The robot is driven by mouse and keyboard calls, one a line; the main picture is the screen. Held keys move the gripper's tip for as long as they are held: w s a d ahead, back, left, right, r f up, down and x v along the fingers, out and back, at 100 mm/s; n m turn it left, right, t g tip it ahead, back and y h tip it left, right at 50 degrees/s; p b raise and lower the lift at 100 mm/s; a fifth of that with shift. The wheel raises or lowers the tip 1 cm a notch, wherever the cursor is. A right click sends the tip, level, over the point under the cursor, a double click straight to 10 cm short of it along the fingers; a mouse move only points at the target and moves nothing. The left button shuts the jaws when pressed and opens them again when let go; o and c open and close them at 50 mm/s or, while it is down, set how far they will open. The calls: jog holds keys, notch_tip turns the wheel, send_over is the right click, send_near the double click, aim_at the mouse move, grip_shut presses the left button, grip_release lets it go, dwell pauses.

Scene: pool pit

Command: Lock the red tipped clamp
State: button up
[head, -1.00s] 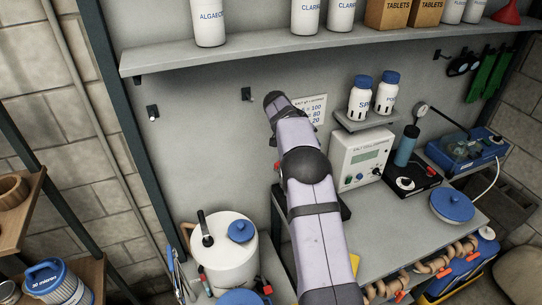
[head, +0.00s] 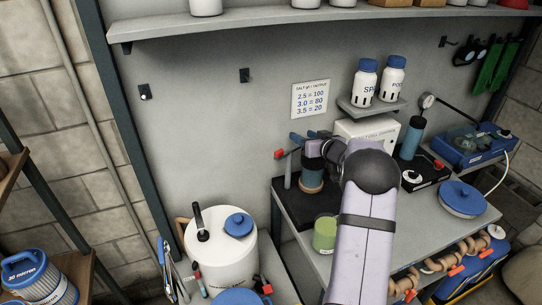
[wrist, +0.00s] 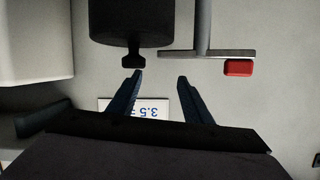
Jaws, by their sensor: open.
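The clamp's red tip (head: 280,153) shows at the left of the black board on the bench, by a grey upright post (head: 288,172). In the wrist view the red tip (wrist: 238,67) sits at the right end of a flat metal bar (wrist: 205,54). My gripper (head: 304,137) is just right of the tip, above a dark cylinder with a tan lower part (head: 311,178). In the wrist view my gripper (wrist: 160,77) is open and empty, its blue fingers apart. The bar and red tip lie beyond the right finger. My wrist hides part of the clamp's surroundings.
A dark cylinder (wrist: 130,22) with a black knob is close to the left finger. A green-topped jar (head: 325,235) stands in front of the black board (head: 296,208). A white meter box (head: 368,130) is behind my arm. The wall around the sign (head: 310,100) is clear.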

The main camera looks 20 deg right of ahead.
aim_at(281, 152)
jog(key=s+a+n+y, duration=0.1)
jog(key=a+y, duration=0.1)
jog(key=a, duration=0.1)
jog(key=s+a+f+n+t+y, duration=0.1)
jog(key=s+a+n, duration=0.1)
jog(key=a, duration=0.1)
jog(key=s+a+f+n+t+y+b, duration=0.1)
jog(key=s+a+n+y, duration=0.1)
jog(key=shift+s+a+y, duration=0.1)
jog(key=shift+a+y, duration=0.2)
jog(key=shift+a, duration=0.1)
jog(key=p+x, duration=0.2)
jog(key=x, duration=0.3)
jog(key=shift+r, duration=0.1)
jog(key=shift+p+x, duration=0.65)
jog(key=shift+x, duration=0.5)
